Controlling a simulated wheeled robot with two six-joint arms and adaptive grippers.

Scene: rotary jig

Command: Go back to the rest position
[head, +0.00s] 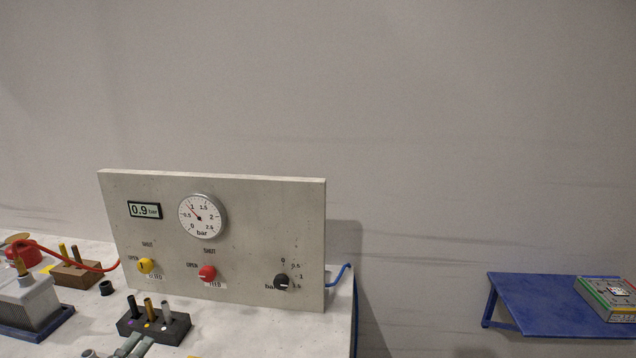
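The upright panel (255,225) stands on the table at the left of the head view. It carries a round gauge (202,216), a small display (145,210) reading 0.9 bar, a yellow knob (146,266), a red knob (207,273) and a black dial (282,283). I cannot make out either of my grippers in the head view. Some grey parts (130,345) show at the bottom edge, cut off by the frame, and I cannot tell what they are.
A dark block (168,330) with pegs stands before the panel. A brown block (82,273), a grey box (35,300) and a red hose (75,262) are at left. A blue shelf (540,305) with a box (608,298) is at right.

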